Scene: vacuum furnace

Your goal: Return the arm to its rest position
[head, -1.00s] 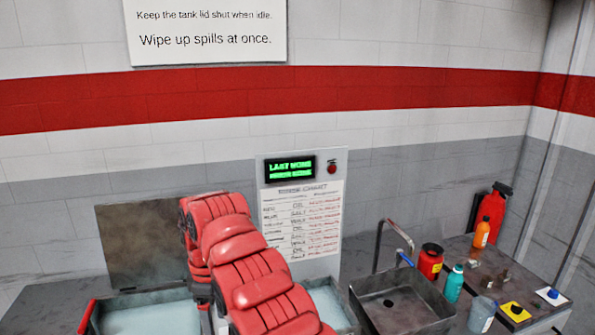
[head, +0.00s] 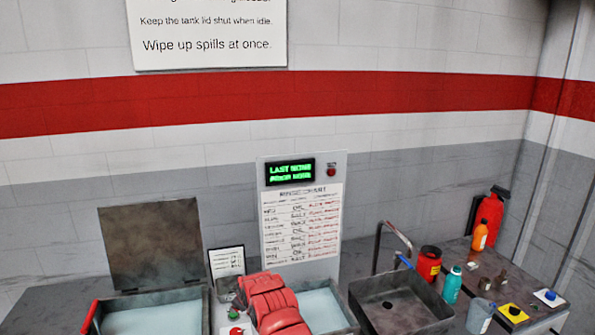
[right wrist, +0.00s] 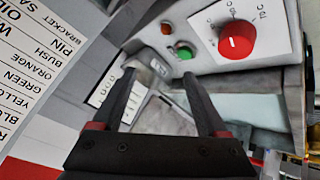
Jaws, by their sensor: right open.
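My red arm (head: 275,305) shows low in the middle of the head view, bent in front of the tanks, with its gripper hidden from that view. In the right wrist view my right gripper (right wrist: 159,82) is open, its two dark fingers apart with nothing gripped between them. Beyond its fingers are a control panel with a red dial (right wrist: 237,40) and a green button (right wrist: 184,53). My left gripper is in neither view.
A left tank (head: 152,318) has its lid (head: 150,245) raised; another tank (head: 322,308) lies right of my arm. A sink (head: 400,303) and a bench with a red jar (head: 429,263), bottles and a red extinguisher (head: 489,217) are farther right. A chart panel (head: 302,220) stands behind.

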